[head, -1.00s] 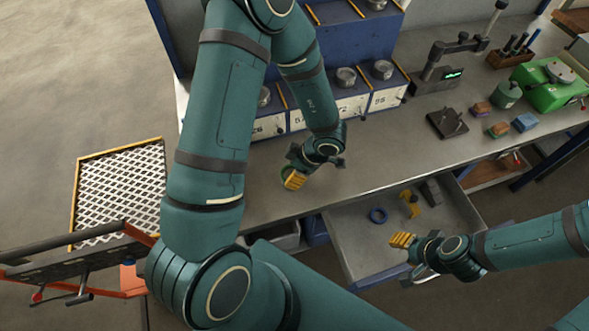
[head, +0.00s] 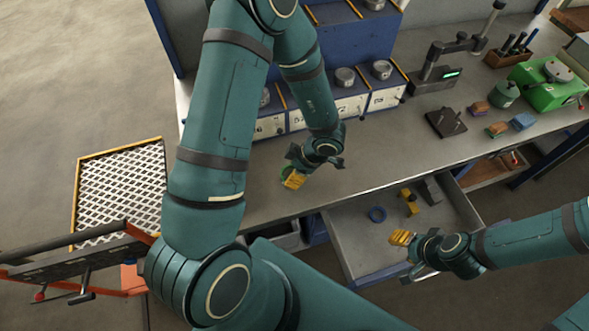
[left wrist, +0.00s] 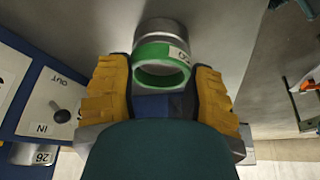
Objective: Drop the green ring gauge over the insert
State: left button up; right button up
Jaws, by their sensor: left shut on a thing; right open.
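The green ring gauge (left wrist: 150,53) is between the yellow fingers of my left gripper (left wrist: 162,90) in the left wrist view, its open end facing the camera and a white label on its side. My left gripper is shut on it. A grey metal cylinder (left wrist: 166,28), perhaps the insert, shows directly beyond the ring; I cannot tell whether the ring is around it or only lined up with it. In the head view my left gripper (head: 293,181) is low over the bench's front edge, with a bit of green beside it. My right gripper (head: 401,238) is open and empty near the drawer.
Blue cabinets (head: 322,110) with metal cylinders stand at the back. A gauge stand (head: 434,84) and a green machine (head: 548,85) are right. Bare bench top (head: 385,150) lies between.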

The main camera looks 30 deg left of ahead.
pick_arm(q)
jog(key=shift+f, duration=0.4)
dwell(0.5)
jog(key=o, duration=0.8)
jog(key=shift+r, duration=0.15)
jog(key=shift+p+v, duration=0.75)
jog(key=shift+v, duration=4.65)
